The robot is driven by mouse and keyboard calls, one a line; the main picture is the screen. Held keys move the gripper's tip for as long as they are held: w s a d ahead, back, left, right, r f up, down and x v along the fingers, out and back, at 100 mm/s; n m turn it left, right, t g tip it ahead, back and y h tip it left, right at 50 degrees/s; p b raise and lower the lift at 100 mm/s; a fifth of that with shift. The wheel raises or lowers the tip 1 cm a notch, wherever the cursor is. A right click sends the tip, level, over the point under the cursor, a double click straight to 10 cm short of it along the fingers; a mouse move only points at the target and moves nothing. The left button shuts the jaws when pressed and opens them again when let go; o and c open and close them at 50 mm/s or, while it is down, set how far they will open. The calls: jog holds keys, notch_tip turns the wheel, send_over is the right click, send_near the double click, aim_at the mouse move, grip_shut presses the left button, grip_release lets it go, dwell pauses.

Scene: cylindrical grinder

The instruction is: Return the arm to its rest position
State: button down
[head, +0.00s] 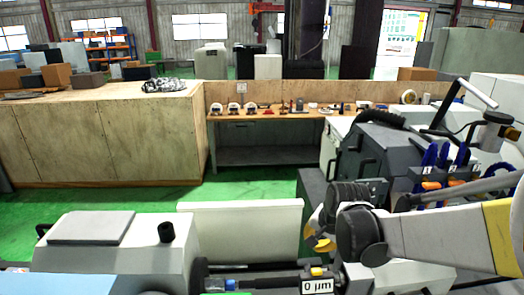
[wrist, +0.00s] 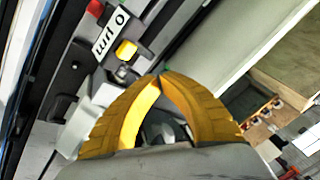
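My arm reaches in from the right in the head view, over the grinder (head: 375,150). My gripper (head: 318,240) is at its end, with yellow fingers pointing down near the machine's front part. In the wrist view my gripper (wrist: 160,76) has its two yellow fingers curved together, with the tips meeting. Nothing is seen held at the tips. A dark grey shape shows in the gap behind the fingers, and I cannot tell what it is. A display label (head: 317,287) reading "0 µm" is below the gripper. It also shows in the wrist view (wrist: 110,35).
A white panel (head: 245,228) stands left of the gripper. A white machine housing (head: 115,255) is at the lower left. Blue-handled tools (head: 440,158) sit on the grinder at the right. A wooden bench (head: 265,117) with small items stands behind. Green floor (head: 135,200) is open at the left.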

jog(key=s+f+n+t+b, duration=0.2)
jog(key=s+f+n+b, duration=0.5)
jog(key=s+f+b, duration=1.3)
notch_tip(320, 180, down, 4)
jog(key=b, duration=1)
jog(key=shift+s+d+r+n+h, duration=0.2)
jog(key=shift+s+r+n+h, duration=0.1)
jog(key=shift+s+h, duration=0.1)
jog(key=shift+d+f, duration=0.1)
